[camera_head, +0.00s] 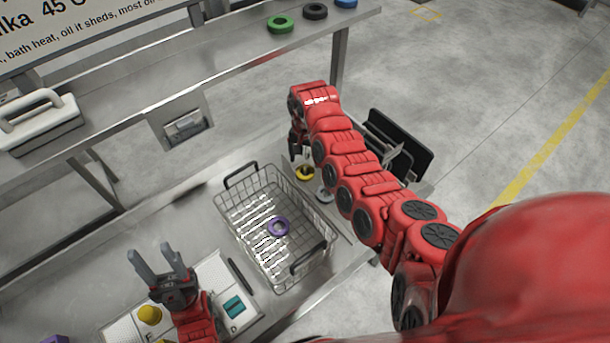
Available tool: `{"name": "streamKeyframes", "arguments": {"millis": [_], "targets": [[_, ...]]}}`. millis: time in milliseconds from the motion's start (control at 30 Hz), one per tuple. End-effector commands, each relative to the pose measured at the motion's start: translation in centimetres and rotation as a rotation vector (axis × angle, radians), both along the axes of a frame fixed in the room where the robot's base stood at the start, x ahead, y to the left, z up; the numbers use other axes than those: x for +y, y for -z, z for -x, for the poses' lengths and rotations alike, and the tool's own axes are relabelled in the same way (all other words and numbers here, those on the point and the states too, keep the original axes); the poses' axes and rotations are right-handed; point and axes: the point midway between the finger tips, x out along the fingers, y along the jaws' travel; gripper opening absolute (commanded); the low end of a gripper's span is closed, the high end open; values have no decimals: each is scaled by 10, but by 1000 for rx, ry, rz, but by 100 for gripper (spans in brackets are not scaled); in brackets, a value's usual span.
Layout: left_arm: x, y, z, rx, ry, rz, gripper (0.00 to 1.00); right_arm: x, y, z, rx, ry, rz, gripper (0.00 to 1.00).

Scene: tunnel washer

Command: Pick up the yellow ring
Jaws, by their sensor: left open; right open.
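The yellow ring (305,174) lies on the metal bench, just right of the wire basket's far end. My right gripper (297,155) points down close above and slightly left of the ring. It is open, and nothing shows between its fingers; whether a finger touches the ring I cannot tell. A grey ring (325,195) lies beside the yellow one, partly hidden by my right arm. My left gripper (160,255) is open and empty at the lower left, over the near part of the bench.
A shelf above carries green (280,24), black (315,11) and blue rings (346,3). Black upright panels (400,140) stand behind my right arm. A yellow piece (150,315) and a teal block (234,306) lie near my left gripper.

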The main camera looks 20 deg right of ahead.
Motion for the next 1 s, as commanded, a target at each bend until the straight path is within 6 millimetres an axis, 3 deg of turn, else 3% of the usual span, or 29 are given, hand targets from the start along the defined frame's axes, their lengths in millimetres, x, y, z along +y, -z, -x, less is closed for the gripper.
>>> {"name": "streamKeyframes", "arguments": {"millis": [167, 400, 667, 1000], "targets": [[0, 5, 0, 0, 0, 0, 48, 0, 13, 2, 4, 0, 1, 84], [0, 29, 0, 0, 0, 0, 48, 0, 53, 3, 3, 0, 0, 84], [0, 27, 0, 0, 0, 0, 48, 0, 53, 3, -1, 0, -1, 82], [0, 27, 0, 0, 0, 0, 48, 0, 53, 3, -1, 0, -1, 21]]}}
